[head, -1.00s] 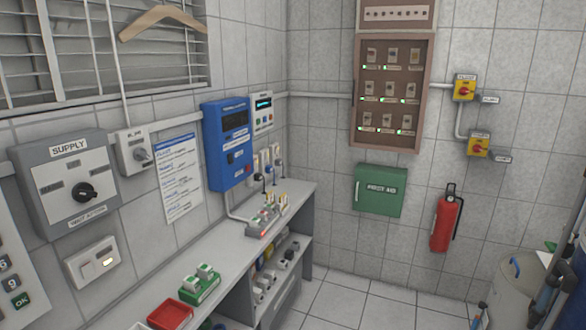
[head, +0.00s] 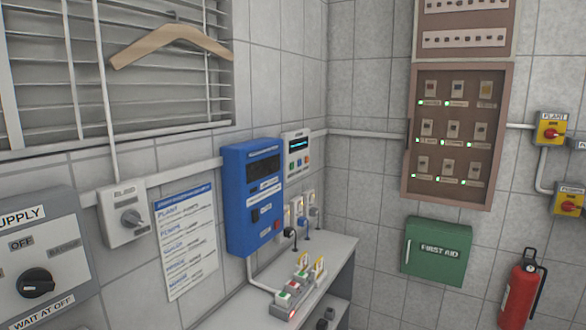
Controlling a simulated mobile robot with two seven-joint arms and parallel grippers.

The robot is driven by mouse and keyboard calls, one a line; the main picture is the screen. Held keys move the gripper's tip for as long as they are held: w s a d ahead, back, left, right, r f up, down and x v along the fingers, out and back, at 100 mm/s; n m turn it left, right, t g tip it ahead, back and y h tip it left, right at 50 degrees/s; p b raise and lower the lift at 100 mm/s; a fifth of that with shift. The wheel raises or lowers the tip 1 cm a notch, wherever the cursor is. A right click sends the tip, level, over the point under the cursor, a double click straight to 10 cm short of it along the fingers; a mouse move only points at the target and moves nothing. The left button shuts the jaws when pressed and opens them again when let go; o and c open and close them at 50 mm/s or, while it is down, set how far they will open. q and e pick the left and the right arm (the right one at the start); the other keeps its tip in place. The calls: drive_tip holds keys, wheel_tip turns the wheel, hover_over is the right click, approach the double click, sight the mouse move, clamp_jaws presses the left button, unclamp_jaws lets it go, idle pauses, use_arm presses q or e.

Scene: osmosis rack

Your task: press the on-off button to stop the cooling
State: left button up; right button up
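No control in view is legibly marked as the cooling on-off button. A small white controller (head: 297,153) with a lit blue display and several coloured buttons, one green and one red, is on the left wall near the corner. Its lettering is too small to read. A blue box (head: 253,197) beside it has a dark display, a black switch and a small red button (head: 277,224). A grey supply switch box (head: 40,255) with a black rotary knob is at the lower left, cut by the frame edge. Neither of my grippers is in view.
A shelf bench (head: 335,262) runs below the wall controls, with a small switch block (head: 293,290) on it. A brown fuse cabinet (head: 458,135), a green first aid box (head: 437,251) and a red extinguisher (head: 521,290) are on the back wall. A wooden hanger (head: 170,38) hangs at the blinds.

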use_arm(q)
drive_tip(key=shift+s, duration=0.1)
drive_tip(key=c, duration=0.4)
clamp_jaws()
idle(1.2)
